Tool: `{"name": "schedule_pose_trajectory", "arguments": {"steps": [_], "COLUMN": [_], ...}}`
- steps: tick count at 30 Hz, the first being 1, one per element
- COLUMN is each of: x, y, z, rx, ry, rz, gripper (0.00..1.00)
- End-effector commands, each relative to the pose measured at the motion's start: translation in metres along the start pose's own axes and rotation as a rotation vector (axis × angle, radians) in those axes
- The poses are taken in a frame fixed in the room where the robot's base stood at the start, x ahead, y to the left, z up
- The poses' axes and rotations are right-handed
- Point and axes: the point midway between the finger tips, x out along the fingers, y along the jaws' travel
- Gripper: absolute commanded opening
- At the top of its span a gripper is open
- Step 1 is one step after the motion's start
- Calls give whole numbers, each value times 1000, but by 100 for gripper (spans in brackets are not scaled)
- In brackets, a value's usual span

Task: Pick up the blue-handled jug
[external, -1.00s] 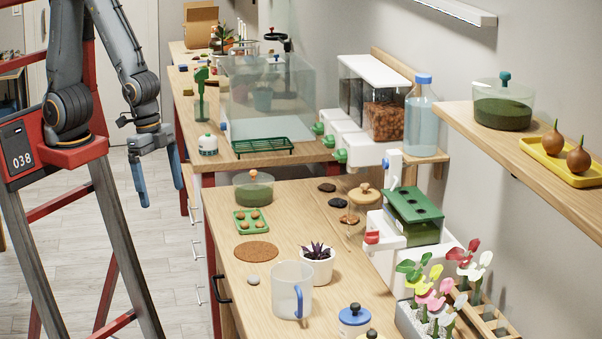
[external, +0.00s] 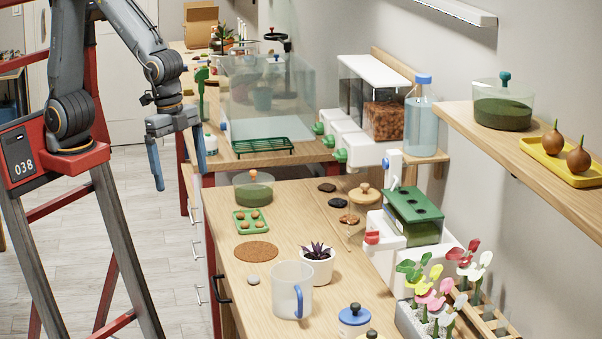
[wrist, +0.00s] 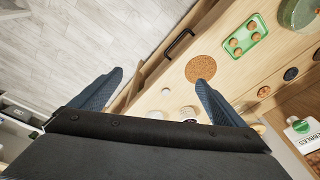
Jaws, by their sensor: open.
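The blue-handled jug (external: 291,290) is a clear, frosted-looking vessel standing upright near the front of the wooden counter in the external view. Its blue handle (external: 299,302) faces the camera. My gripper (external: 182,180) is open and empty, its two blue fingers pointing down, to the left of the counter and well apart from the jug. In the wrist view my gripper (wrist: 155,90) shows its fingers spread, with the counter edge between them. I cannot clearly make out the jug in the wrist view.
A potted plant (external: 318,266) stands right behind the jug. A blue-lidded jar (external: 354,320) stands to the jug's right. A black drawer handle (external: 222,290) sticks out from the counter's front.

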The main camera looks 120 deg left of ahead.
Motion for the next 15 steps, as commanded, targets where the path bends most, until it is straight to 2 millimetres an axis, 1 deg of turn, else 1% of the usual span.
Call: {"name": "schedule_pose_trajectory", "arguments": {"steps": [1, 5, 8, 9, 11, 12, 14, 15], "x": [3, 6, 10, 12, 17, 19, 23, 26], "y": [-2, -8, -14, -16, -19, -21, -23, -25], "z": [-14, -52, -90, -108, -136, -154, -180, -196], "rx": [33, 150, 272, 331, 428, 494, 592, 657], "ry": [-3, -15, -29, -36, -47, -54, -63, -70], "rz": [1, 6, 12, 16, 24, 30, 38, 45], "gripper": [95, 95, 95, 95, 95, 95, 95, 95]}}
